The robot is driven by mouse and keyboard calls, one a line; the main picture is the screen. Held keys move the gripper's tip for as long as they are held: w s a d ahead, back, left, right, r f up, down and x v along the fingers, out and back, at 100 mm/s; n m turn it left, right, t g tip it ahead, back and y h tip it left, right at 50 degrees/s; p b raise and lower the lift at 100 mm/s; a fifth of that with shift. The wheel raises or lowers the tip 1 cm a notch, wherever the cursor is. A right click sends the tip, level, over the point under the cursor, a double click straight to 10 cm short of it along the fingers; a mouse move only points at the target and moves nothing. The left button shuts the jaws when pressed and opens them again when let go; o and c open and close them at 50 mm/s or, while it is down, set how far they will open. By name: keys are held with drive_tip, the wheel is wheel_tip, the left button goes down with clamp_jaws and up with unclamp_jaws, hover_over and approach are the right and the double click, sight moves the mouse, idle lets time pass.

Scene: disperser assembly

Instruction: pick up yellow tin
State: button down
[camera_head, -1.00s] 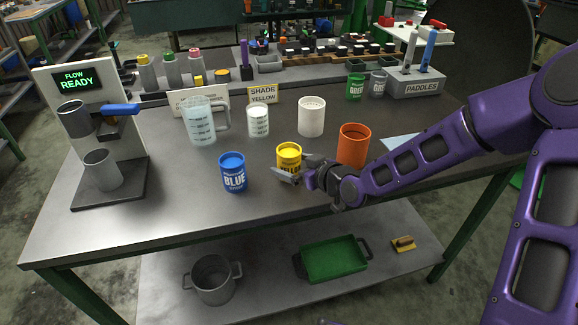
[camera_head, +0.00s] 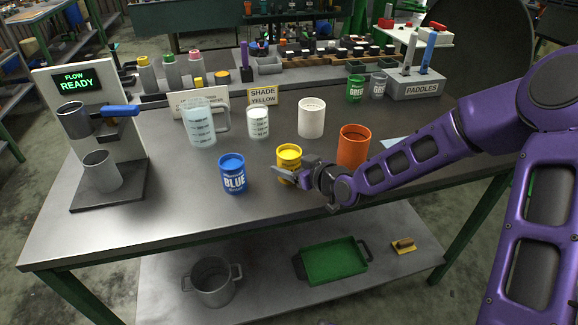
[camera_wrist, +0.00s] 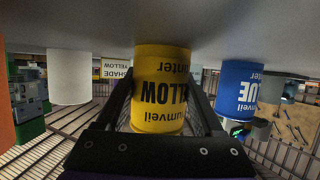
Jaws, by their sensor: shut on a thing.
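The yellow tin (camera_head: 289,155) stands upright on the workbench, just right of the blue tin (camera_head: 233,174). My gripper (camera_head: 285,172) reaches it from the right and is shut on its lower part. In the wrist view the yellow tin (camera_wrist: 160,92) fills the space between the two dark fingers, with its label upside down. Whether its base is clear of the bench cannot be told.
An orange cup (camera_head: 353,146) stands close behind my wrist. A white cup (camera_head: 311,118), a white-filled beaker (camera_head: 258,122) and a clear jug (camera_head: 201,124) stand behind the tin. A "SHADE YELLOW" sign (camera_head: 263,94) is farther back. The bench front is clear.

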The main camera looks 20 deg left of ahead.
drive_tip(key=shift+r, duration=0.25)
